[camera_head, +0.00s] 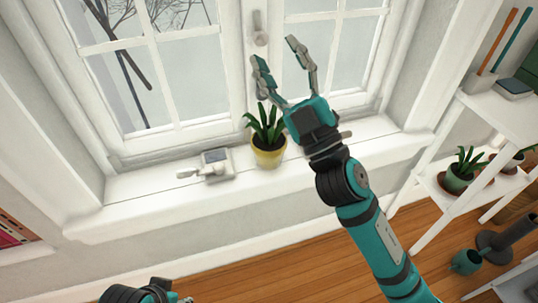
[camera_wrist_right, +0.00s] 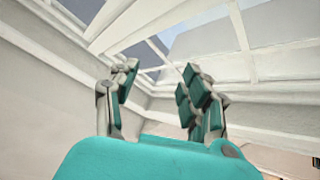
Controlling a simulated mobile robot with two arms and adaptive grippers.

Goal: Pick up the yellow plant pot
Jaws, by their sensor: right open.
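The yellow plant pot (camera_head: 269,155) holds a spiky green plant and stands upright on the white windowsill, in the middle of the head view. My right gripper (camera_head: 276,52) is open and empty, with its fingers in front of the window, above the pot in the picture. Its palm is just right of the plant's leaves; I cannot tell the gap. In the right wrist view the open fingers (camera_wrist_right: 158,85) point towards the wall and window, and the pot does not show. Part of my left arm shows at the bottom left of the head view, its fingers not visible.
A small white and grey device (camera_head: 215,163) lies on the windowsill (camera_head: 140,184) left of the pot. A window handle (camera_head: 260,28) sticks out near my right fingers. A white shelf (camera_head: 510,112) with other potted plants (camera_head: 460,172) stands at the right.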

